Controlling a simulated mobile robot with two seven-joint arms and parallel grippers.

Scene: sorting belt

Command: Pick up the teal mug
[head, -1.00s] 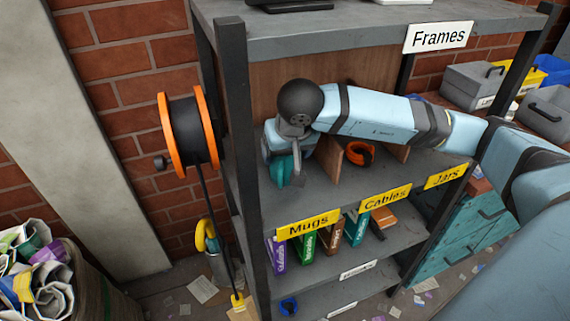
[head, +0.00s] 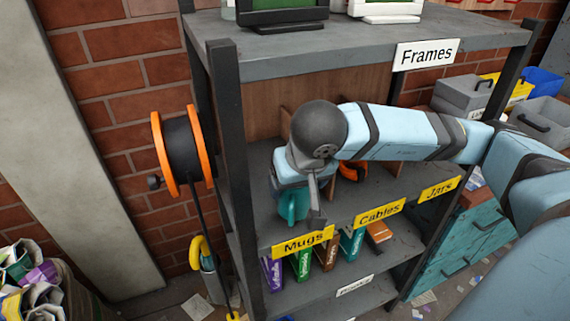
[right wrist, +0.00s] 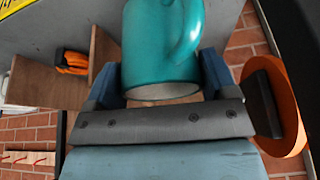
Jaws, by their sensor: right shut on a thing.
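The teal mug (head: 293,206) is in the Mugs bay of the shelf, near its front edge, partly covered by my right gripper and wrist. In the right wrist view the mug (right wrist: 158,45) fills the space between the two blue-grey fingers, its handle facing the camera. My right gripper (right wrist: 160,75) is shut on the mug. Its arm reaches in from the right across the shelf. I cannot tell whether the mug touches the shelf board. My left gripper is not in view.
The yellow Mugs label (head: 303,242) marks the shelf edge. A dark upright post (head: 232,150) stands left of the bay, with an orange reel (head: 180,150) beyond it. A wooden divider and an orange cable coil (head: 352,171) lie to the right. Books (head: 302,262) stand below.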

